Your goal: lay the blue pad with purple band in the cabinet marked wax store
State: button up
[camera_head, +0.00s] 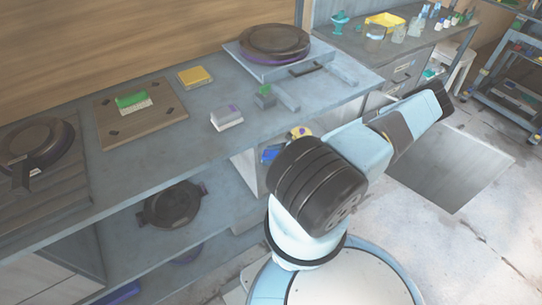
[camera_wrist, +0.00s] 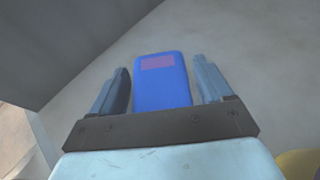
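In the wrist view, the blue pad (camera_wrist: 163,90) with its purple band (camera_wrist: 158,62) lies between the fingers of my gripper (camera_wrist: 162,80). The fingers stand apart, one on each side of the pad, with a narrow gap showing at each side. The pad's near end is hidden behind the gripper's palm. In the head view, a blue patch (camera_head: 269,154) shows under the bench beside my arm; I cannot tell for sure that it is the pad. My gripper is hidden there behind my arm. No wax store marking can be read.
The bench (camera_head: 185,165) holds a green-and-white brush-like block (camera_head: 131,101), a yellow block (camera_head: 195,76), a white block (camera_head: 226,117) and a round press (camera_head: 274,43). A dark round plate (camera_head: 172,204) lies on the shelf below. A trolley (camera_head: 510,80) stands at the right. The floor in front is clear.

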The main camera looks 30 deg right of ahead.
jog(key=shift+o, duration=0.7)
jog(key=shift+d+r, duration=0.1)
jog(key=v, duration=1.1)
jog(key=shift+s+d+r, duration=0.2)
jog(key=shift+s+r, duration=0.05)
jog(key=shift+s, duration=0.05)
